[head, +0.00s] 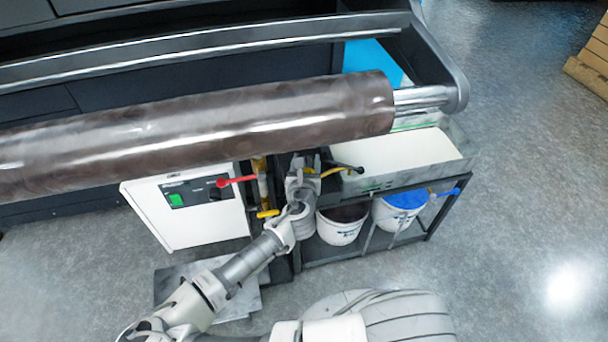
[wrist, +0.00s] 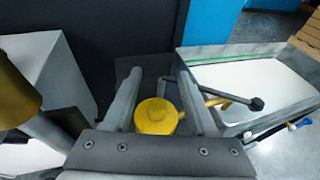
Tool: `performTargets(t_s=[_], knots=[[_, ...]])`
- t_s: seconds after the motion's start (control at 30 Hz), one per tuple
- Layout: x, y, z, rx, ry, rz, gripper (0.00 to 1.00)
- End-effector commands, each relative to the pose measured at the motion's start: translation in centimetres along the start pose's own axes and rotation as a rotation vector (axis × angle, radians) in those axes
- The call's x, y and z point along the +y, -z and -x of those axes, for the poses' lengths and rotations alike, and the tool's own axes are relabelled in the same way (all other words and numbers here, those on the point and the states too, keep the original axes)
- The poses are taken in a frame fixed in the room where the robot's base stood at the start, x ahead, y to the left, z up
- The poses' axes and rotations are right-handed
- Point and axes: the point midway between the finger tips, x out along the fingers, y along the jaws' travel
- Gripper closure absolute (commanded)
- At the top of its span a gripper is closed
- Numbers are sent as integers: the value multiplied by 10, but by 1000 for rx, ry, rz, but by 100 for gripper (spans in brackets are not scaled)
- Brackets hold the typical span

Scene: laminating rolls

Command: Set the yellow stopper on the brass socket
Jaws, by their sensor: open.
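In the wrist view a round yellow piece with a small raised top, which looks like the yellow stopper (wrist: 156,117), shows between the two fingers of my gripper (wrist: 161,76). The fingers are apart, one on each side of it. I cannot tell whether either touches it. In the head view my gripper (head: 308,162) is beside the black-framed stand, and the arm hides the round piece. I cannot pick out the brass socket for certain; it may be hidden under the yellow piece.
A yellow handle (head: 333,171) and a black-knobbed lever (head: 350,168) stick out right of my gripper. A large roller (head: 250,122) spans above. A white tray (head: 405,160) and buckets (head: 340,226) are right.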

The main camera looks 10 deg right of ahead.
Motion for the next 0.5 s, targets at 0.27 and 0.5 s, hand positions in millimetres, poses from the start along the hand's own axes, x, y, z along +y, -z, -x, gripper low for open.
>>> performTargets(t_s=[0.27, 0.5], knots=[[1, -2, 53, -1, -3, 1, 42], [1, -1, 85, -1, -4, 0, 42]])
